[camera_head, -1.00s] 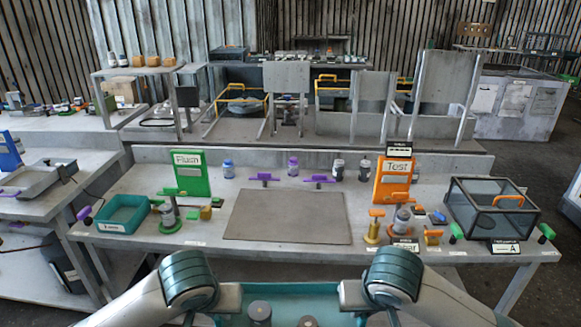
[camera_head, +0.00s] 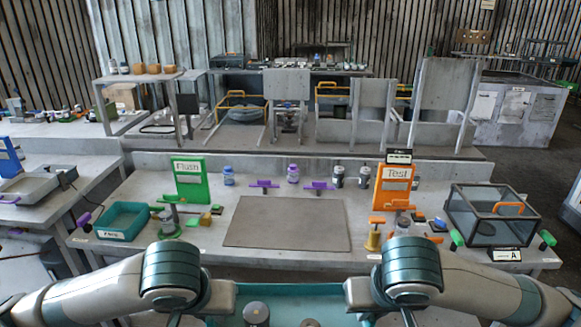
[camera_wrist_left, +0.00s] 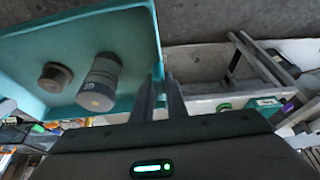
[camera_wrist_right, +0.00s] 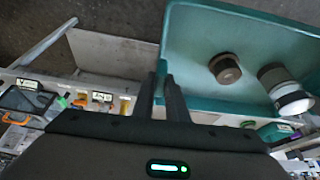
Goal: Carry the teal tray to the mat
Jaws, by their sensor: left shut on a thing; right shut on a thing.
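The teal tray (camera_head: 330,290) is at the bottom edge of the head view, in front of the table and cut off by the frame. It also shows in the left wrist view (camera_wrist_left: 30,75) and right wrist view (camera_wrist_right: 190,50). A grey cylinder (camera_wrist_left: 100,82) and a short dark round part (camera_wrist_left: 56,77) are inside it. My left gripper (camera_wrist_left: 172,90) is shut on one wall of the tray, and my right gripper (camera_wrist_right: 163,88) is shut on the opposite wall. The grey mat (camera_head: 285,222) lies flat and empty on the middle of the table.
A small teal bin (camera_head: 123,221) stands at the table's left. The green panel (camera_head: 192,180) and orange panel (camera_head: 392,187) stand behind the mat. An orange-handled fixture (camera_head: 374,234) is right of the mat; a clear box (camera_head: 493,213) is farther right.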

